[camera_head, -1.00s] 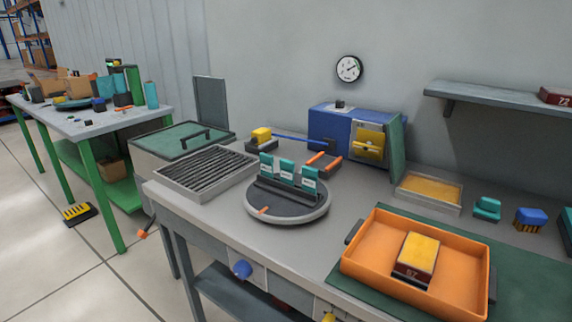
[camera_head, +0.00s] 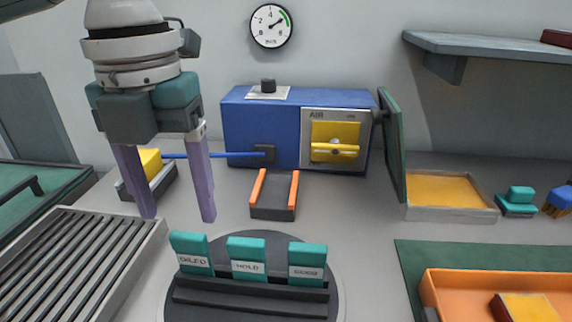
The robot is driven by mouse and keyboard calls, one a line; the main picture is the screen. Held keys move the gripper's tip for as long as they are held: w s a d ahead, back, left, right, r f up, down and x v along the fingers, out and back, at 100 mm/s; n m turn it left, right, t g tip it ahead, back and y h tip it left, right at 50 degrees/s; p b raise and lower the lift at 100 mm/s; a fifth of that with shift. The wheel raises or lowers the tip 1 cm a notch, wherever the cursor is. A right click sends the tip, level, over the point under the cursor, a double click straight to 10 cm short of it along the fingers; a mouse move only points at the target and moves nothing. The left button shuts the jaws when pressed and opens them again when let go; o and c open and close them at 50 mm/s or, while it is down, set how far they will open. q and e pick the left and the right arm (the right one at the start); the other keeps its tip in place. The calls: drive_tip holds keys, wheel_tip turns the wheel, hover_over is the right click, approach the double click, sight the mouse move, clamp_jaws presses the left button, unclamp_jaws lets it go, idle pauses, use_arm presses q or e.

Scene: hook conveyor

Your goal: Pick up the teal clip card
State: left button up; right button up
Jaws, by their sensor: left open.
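Three teal clip cards stand in a dark slotted rack (camera_head: 250,296) on a round turntable (camera_head: 325,262): a left card (camera_head: 191,246), a middle card (camera_head: 247,248) and a right card (camera_head: 307,256). Each has a white label; the left seems to read OILED and the middle HOLD, and the right is hard to read. My left gripper (camera_head: 178,214) comes down from the upper left with its two purple fingers apart and empty. In the picture its fingertips are just above the left card, not visibly touching it. My right gripper is out of view.
A slatted tray (camera_head: 75,268) lies at left. Behind stand a yellow block (camera_head: 151,161), a blue air box (camera_head: 247,125) with a blue rod and open door (camera_head: 393,145), and an orange-railed cradle (camera_head: 274,199). An orange tray (camera_head: 450,290) is at lower right.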

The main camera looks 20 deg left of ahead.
sight(191, 249)
use_arm(q)
drive_tip(key=f, duration=0.4)
drive_tip(key=shift+w+m, duration=0.2)
drive_tip(key=shift+m, duration=0.1)
drive_tip(key=f, duration=0.5)
drive_tip(key=shift+w+a+f, duration=0.15)
drive_tip(key=shift+a+f, duration=0.1)
drive_tip(key=shift+f, duration=0.15)
drive_tip(key=shift+c, duration=0.2)
drive_tip(key=c, duration=1)
